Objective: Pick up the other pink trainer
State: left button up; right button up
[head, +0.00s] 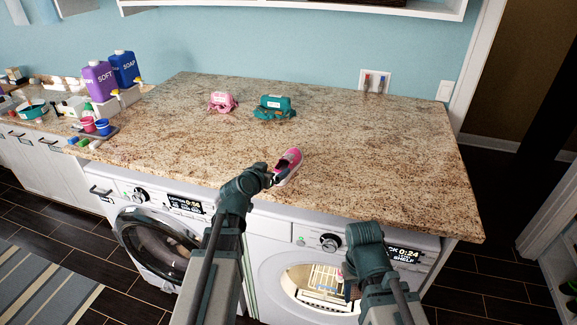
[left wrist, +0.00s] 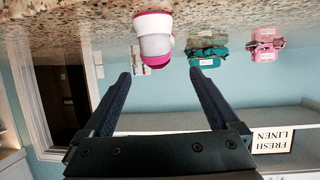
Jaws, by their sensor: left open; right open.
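One pink trainer (head: 288,167) with a white toe or sole area lies on the granite worktop near its front edge. My left gripper (head: 268,174) is beside its near left end, jaws open. In the left wrist view, which is upside down, the trainer (left wrist: 155,38) shows white with pink trim just beyond the gap between the open fingertips (left wrist: 161,75), with nothing held. My right gripper (head: 350,277) is low in front of the right-hand machine, below the worktop edge, open; its fingers are hard to make out. No second pink trainer is clearly visible.
A pink bundle (head: 222,102) and a teal bundle (head: 273,107) sit farther back on the worktop (head: 390,165). The worktop's right side is clear. Soap bottles (head: 124,68) and small items crowd the left counter. Two front-loading machines (head: 158,236) stand below; a rack shows inside the right one.

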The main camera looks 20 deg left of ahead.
aim_at(284, 161)
pick_arm(q)
jog(key=b+x, duration=0.1)
jog(key=x, duration=0.4)
jog(key=shift+w+f+b, duration=0.15)
jog(key=shift+w+b, duration=0.05)
jog(key=shift+b, duration=0.1)
jog(key=shift+w+d, duration=0.15)
jog(key=shift+w, duration=0.3)
jog(key=x, duration=0.2)
jog(key=b+x, duration=0.1)
jog(key=x, duration=0.2)
jog(key=shift+d+r, duration=0.2)
jog(key=shift+s+r, duration=0.1)
pick_arm(e)
notch_tip(284, 161, down, 4)
jog(key=shift+r, duration=0.25)
